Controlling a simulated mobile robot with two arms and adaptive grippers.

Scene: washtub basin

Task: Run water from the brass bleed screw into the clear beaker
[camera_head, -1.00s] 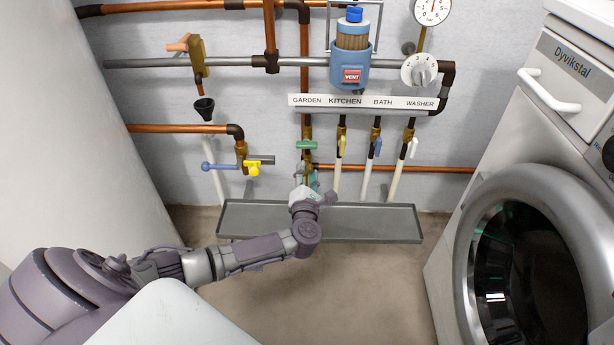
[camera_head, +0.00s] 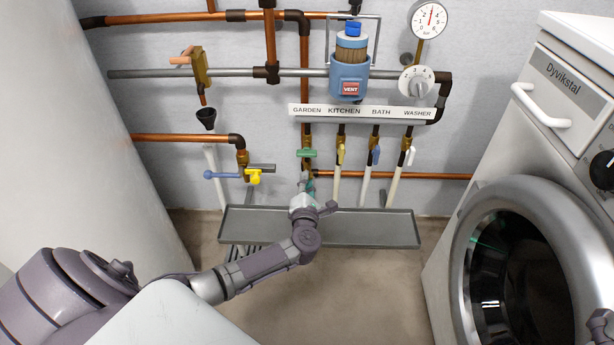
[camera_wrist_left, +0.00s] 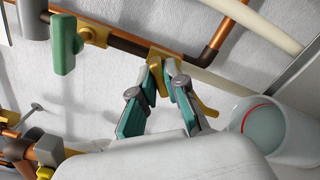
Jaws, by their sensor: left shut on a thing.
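My left gripper (camera_wrist_left: 163,78) has teal fingers and is shut on the brass bleed screw (camera_wrist_left: 154,62), at the end of a brown pipe fitting in the left wrist view. The fingers hide part of the screw. In the head view my left gripper (camera_head: 309,186) is below the green-handled garden valve (camera_head: 306,153), and the screw is hard to make out. The clear beaker (camera_wrist_left: 290,135), with a red ring near its mouth, is to the right of the fingers in the left wrist view. I cannot tell whether water is in it.
A grey tray (camera_head: 375,231) lies below the pipes. Yellow, blue and white valve handles stand to the right of the green one. A washer (camera_head: 525,190) stands at the right.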

